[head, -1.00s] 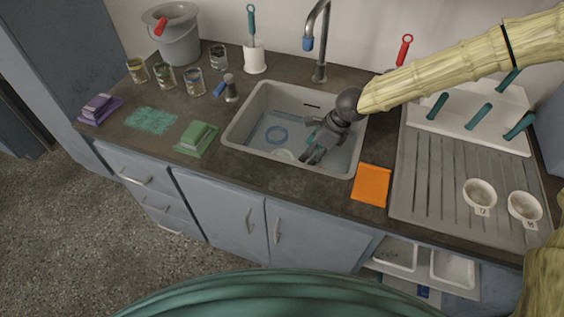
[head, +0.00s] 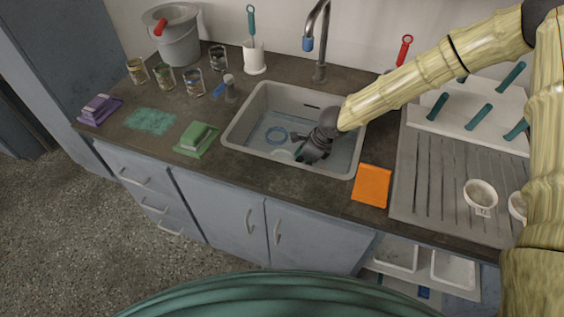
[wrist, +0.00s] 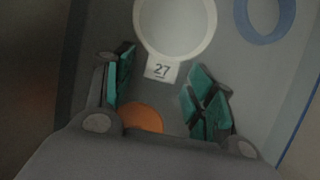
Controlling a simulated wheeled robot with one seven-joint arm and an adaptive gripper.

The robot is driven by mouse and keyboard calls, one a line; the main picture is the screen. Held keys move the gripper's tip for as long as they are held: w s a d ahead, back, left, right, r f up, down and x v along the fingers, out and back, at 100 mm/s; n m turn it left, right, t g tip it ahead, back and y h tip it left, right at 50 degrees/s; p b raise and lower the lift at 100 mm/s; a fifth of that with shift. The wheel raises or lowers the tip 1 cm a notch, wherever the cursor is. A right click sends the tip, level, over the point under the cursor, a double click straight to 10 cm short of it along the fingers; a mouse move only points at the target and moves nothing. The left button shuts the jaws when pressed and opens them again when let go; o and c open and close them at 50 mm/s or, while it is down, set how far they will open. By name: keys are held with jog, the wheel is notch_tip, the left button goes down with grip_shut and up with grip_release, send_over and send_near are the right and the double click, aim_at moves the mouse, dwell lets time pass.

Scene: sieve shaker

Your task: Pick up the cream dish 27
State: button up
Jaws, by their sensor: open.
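The cream dish 27 (wrist: 175,28) lies in the sink, with a round pale bowl and a tab marked 27 (wrist: 162,71) pointing towards my gripper in the wrist view. In the head view only a small pale part of the dish (head: 281,156) shows beside my gripper. My gripper (head: 300,153) is inside the sink (head: 242,127). In the wrist view its teal-padded fingers (wrist: 158,88) are open, one on each side of the tab, with nothing held between them. An orange round thing (wrist: 142,117) shows lower down between the fingers.
A blue ring (head: 275,135) lies in the sink left of my gripper. The sink walls stand close around it, and the tap (head: 320,45) rises behind. An orange cloth (head: 371,185) and a ribbed drainboard (head: 450,195) with cream dishes (head: 480,194) are to the right.

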jog(key=c, duration=1.2)
grip_shut()
jog(key=shift+r, duration=0.2)
